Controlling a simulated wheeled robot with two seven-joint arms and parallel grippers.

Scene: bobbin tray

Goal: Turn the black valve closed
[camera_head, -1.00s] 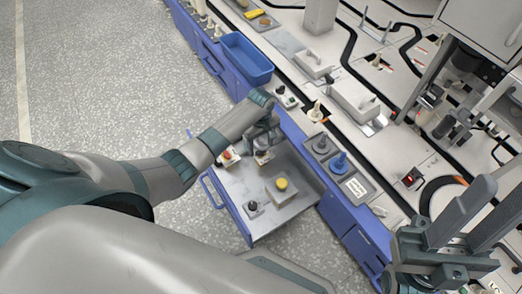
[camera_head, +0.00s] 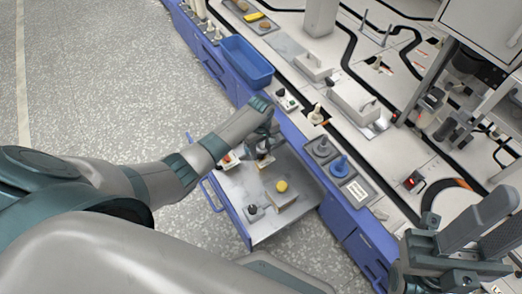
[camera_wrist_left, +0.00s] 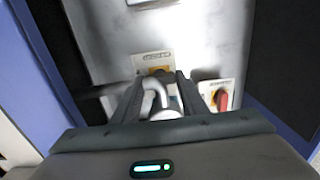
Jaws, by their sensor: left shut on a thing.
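My left gripper (camera_head: 264,146) reaches down over the grey drawer panel (camera_head: 237,185). In the left wrist view the left gripper (camera_wrist_left: 160,102) is shut on a pale, shiny, curved handle (camera_wrist_left: 158,98). Behind the handle is a plate with yellow and a dark part (camera_wrist_left: 156,71), partly hidden by the fingers; I cannot tell its turn. A red handle (camera_wrist_left: 222,100) on a yellow and white plate stands just right of the fingers. A small black knob (camera_head: 253,210) sits on the front part of the panel. My right gripper (camera_head: 478,228) is at the lower right, fingers apart and empty.
A blue bin (camera_head: 246,62) and blue knob (camera_head: 340,166) are on the bench behind. Open floor (camera_head: 100,80) lies to the left.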

